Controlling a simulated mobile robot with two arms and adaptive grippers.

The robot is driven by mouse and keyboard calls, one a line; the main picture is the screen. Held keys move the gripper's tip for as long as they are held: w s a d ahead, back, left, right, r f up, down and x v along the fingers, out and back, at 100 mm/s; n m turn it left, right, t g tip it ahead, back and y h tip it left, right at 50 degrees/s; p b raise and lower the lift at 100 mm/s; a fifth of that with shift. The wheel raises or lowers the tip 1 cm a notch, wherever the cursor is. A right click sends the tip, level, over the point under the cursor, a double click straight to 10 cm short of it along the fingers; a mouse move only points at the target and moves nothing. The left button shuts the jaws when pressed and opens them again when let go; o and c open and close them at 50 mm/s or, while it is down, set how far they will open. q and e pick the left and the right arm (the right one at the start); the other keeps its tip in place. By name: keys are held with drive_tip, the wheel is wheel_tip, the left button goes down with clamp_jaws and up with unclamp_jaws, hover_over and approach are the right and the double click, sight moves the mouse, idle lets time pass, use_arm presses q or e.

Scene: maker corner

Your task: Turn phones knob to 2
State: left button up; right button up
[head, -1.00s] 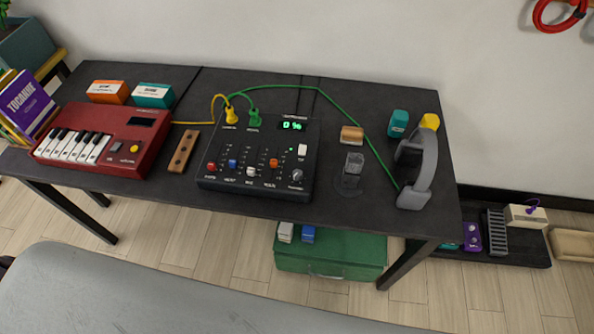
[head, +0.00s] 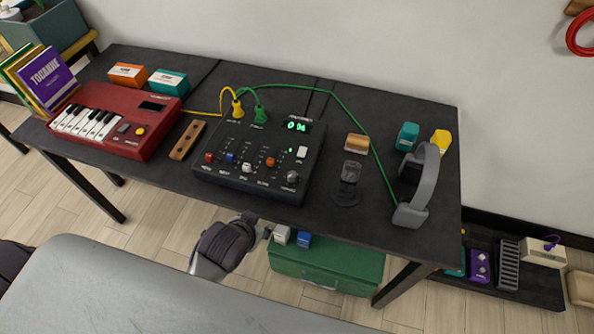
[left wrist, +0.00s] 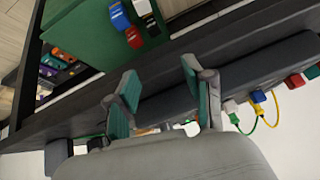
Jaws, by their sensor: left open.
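The black mixer (head: 262,192) lies on the dark table, with the dark round phones knob (head: 292,178) at its front right corner. Its green display (head: 298,126) is lit, but the reading is too small to be sure of. My left gripper (head: 262,229) is low in front of the table edge, below the mixer and apart from the knob. In the left wrist view my left gripper (left wrist: 161,93) is open and empty, its two green-padded fingers spread. The mixer's side (left wrist: 265,75) shows behind them there; I cannot make out the knob. My right gripper is not in view.
A red keyboard (head: 118,120) and a wooden block (head: 187,141) lie left of the mixer. A small stand (head: 348,185) and grey headphones (head: 416,185) are to its right. Green and yellow cables plug into its back. A green case (head: 325,265) is under the table.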

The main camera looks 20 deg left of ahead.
use_arm(q)
drive_tip(key=w+d+r+m+t+h, duration=0.1)
drive_tip(key=w+d+r+t, duration=0.35)
drive_tip(key=w+r, duration=0.5)
drive_tip(key=w+d+r+m+t+h, duration=0.25)
drive_tip(key=w+r+t, duration=0.35)
drive_tip(key=r, duration=0.7)
drive_tip(key=d+r+m+h, duration=0.7)
drive_tip(key=d+r+h, duration=0.2)
drive_tip(key=d+r, duration=0.1)
drive_tip(key=s+d+r+m+g+h, duration=0.2)
drive_tip(key=s+d+m+g+h, duration=0.4)
drive_tip(key=d+m+g+h, duration=0.55)
drive_tip(key=m+g+y, duration=0.6)
drive_tip(key=y, duration=1.8)
hover_over(292, 174)
wheel_tip(292, 174, down, 16)
wheel_tip(292, 174, down, 14)
drive_tip(key=shift+w+r+p, duration=0.1)
drive_tip(key=shift+r+p, duration=0.15)
drive_tip(key=shift+p, duration=0.7)
